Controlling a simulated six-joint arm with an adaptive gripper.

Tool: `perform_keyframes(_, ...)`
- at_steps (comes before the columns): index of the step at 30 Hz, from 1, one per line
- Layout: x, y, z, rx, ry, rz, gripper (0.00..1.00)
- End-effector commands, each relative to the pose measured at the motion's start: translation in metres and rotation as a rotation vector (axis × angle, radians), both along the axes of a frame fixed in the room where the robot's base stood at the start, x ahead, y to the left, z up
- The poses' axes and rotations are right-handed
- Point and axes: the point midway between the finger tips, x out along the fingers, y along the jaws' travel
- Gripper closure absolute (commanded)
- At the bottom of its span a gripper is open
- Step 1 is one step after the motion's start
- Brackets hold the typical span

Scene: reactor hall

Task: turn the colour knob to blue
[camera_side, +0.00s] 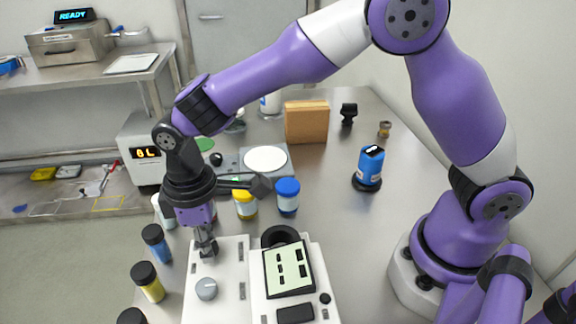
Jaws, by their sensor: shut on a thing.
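My gripper (207,248) points down at the upper left of a white control panel (230,262). Its fingers are shut on a small knob on the panel, which they mostly hide. I cannot tell from here which colour the knob points at. A second, grey round knob (206,289) sits on the panel just below the gripper, free of it. Small dark labels (242,291) run beside the knobs, too small to read.
A pale green display (288,269) stands on the panel's right. Blue-lidded (287,196) and yellow (244,204) jars stand behind. Black-lidded bottles (156,242) line the left edge. A blue container (369,168) and brown box (306,121) stand farther back. The table's right middle is clear.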

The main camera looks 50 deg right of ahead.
Motion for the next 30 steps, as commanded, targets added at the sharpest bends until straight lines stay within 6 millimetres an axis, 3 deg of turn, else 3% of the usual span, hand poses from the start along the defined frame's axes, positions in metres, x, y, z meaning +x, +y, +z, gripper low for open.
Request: perform_keyframes(30,0.0000,0.0000,-0.0014,0.000,0.001,0.961,1.00)
